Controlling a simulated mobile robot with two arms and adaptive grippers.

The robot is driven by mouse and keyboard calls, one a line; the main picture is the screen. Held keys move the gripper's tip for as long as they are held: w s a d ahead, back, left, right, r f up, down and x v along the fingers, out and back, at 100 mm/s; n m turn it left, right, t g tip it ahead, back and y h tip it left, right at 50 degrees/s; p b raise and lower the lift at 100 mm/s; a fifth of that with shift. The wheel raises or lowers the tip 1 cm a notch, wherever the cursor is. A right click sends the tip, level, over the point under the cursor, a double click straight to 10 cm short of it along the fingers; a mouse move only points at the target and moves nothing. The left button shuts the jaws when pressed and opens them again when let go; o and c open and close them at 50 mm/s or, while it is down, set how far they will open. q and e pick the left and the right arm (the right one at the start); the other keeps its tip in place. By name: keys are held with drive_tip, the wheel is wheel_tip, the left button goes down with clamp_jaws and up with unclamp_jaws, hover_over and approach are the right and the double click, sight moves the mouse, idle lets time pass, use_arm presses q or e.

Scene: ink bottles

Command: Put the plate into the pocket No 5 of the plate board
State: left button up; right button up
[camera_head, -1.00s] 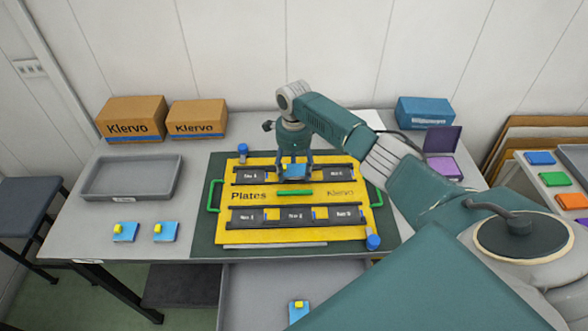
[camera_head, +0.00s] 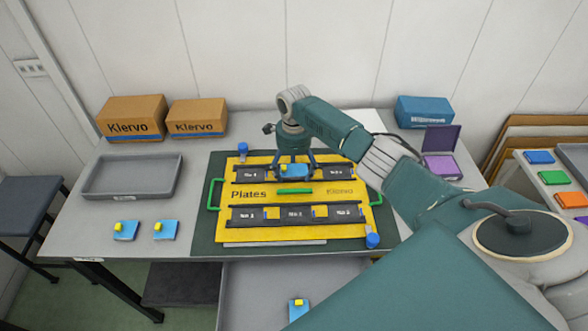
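The yellow plate board (camera_head: 330,232) lies on a dark green mat, with a top row and a bottom row of dark label strips and pockets. A blue plate with a yellow knob (camera_head: 294,170) sits at the middle of the top row, apparently in the pocket there; its number is hidden or unreadable. My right gripper (camera_head: 296,163) is just above this plate, pointing down, with its fingers spread apart. Other blue plates with yellow knobs lie on the table at left (camera_head: 126,231), (camera_head: 165,230) and in the lower grey tray (camera_head: 299,309). My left gripper is out of view.
A grey tray (camera_head: 90,193) stands empty at left. Cardboard boxes (camera_head: 131,120), a blue box (camera_head: 424,112) and an open purple box (camera_head: 442,167) stand at the back. Green handles (camera_head: 214,195) and blue knobs (camera_head: 372,241) rise at the board's edges.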

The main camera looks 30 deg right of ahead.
sight(294, 172)
drive_tip(key=shift+s+f, duration=0.15)
drive_tip(key=shift+f, duration=0.25)
drive_tip(key=shift+r, duration=0.15)
drive_tip(key=shift+r, duration=0.35)
wheel_tip(294, 172, up, 13)
drive_tip(key=b, duration=0.1)
drive_tip(key=shift+w+f, duration=0.15)
drive_tip(key=shift+w, duration=0.05)
